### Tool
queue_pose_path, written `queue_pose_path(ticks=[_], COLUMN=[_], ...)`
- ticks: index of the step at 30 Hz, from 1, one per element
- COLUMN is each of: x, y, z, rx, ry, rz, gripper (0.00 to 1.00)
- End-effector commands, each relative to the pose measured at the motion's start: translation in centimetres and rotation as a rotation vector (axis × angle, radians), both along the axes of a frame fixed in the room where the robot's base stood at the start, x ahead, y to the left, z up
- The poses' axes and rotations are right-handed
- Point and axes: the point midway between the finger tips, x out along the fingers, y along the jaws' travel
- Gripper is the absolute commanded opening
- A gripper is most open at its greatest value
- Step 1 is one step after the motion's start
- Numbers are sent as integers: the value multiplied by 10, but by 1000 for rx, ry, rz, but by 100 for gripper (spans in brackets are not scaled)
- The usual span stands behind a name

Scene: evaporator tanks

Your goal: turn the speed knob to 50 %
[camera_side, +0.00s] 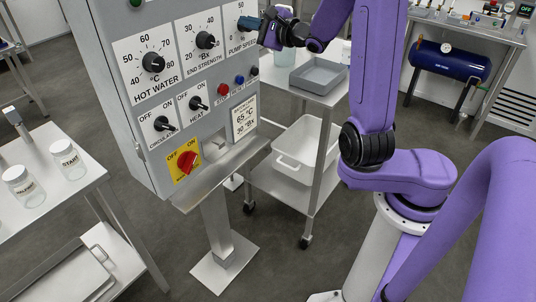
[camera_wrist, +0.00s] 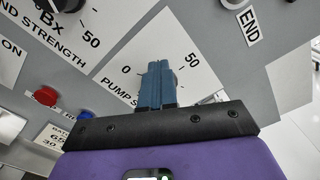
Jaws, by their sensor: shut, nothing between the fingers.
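The pump speed dial plate (camera_side: 243,44) is at the upper right of the grey control panel in the side view. In the wrist view the same plate (camera_wrist: 178,45) shows marks 0 and 50 and part of its pump label. My gripper (camera_side: 245,23) is at this plate, its blue fingers pointing at the panel. In the wrist view the fingers of my gripper (camera_wrist: 155,72) are together, with nothing seen held. They cover the plate's middle, so the speed knob is mostly hidden and its pointer cannot be read. Whether the fingers touch the knob cannot be told.
Left of the plate are the end strength knob (camera_side: 205,40) and hot water knob (camera_side: 153,62). Below are a red button (camera_side: 223,89), a blue button (camera_side: 239,79) and a red-and-yellow switch (camera_side: 186,162). A trolley with a grey tray (camera_side: 318,76) stands behind my gripper.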

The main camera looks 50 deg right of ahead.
Motion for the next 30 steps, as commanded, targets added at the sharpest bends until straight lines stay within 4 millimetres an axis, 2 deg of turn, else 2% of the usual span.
queue_pose_path(ticks=[1,10,24,30], x=[-1,-6,-52,-61], y=[-5,1,4,4], z=[-2,2,3,3], rx=[4,3,1,1], ry=[8,7,4,4], rz=[-18,-13,-7,-5], gripper=[0,0,0,0])
